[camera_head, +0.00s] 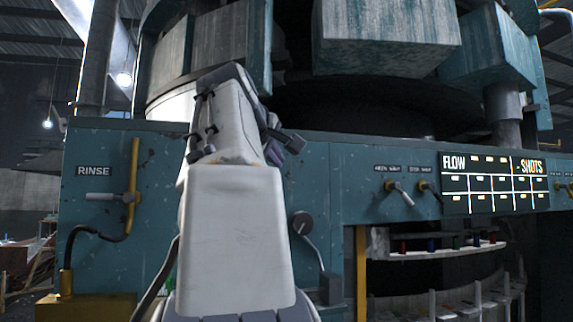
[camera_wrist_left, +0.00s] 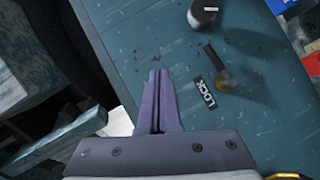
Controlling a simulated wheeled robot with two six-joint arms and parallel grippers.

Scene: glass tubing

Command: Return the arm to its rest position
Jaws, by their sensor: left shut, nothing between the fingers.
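My left arm rises through the middle of the head view, its white links in front of the teal machine (camera_head: 330,185). My left gripper (camera_head: 283,148) is partly hidden behind the arm, with a little purple and grey showing at its right side. In the left wrist view the two purple fingers (camera_wrist_left: 158,85) lie together, shut and empty. They point over a worn teal panel (camera_wrist_left: 185,55) with a LOCK label (camera_wrist_left: 209,92). Whether they touch the panel cannot be told. My right gripper is not in view.
The machine front has a RINSE lever (camera_head: 103,197), small valve handles (camera_head: 400,192) and a FLOW/SHOTS board (camera_head: 493,183). A rack with small coloured pieces (camera_head: 440,254) sits lower right. Large blocks (camera_head: 385,38) hang above.

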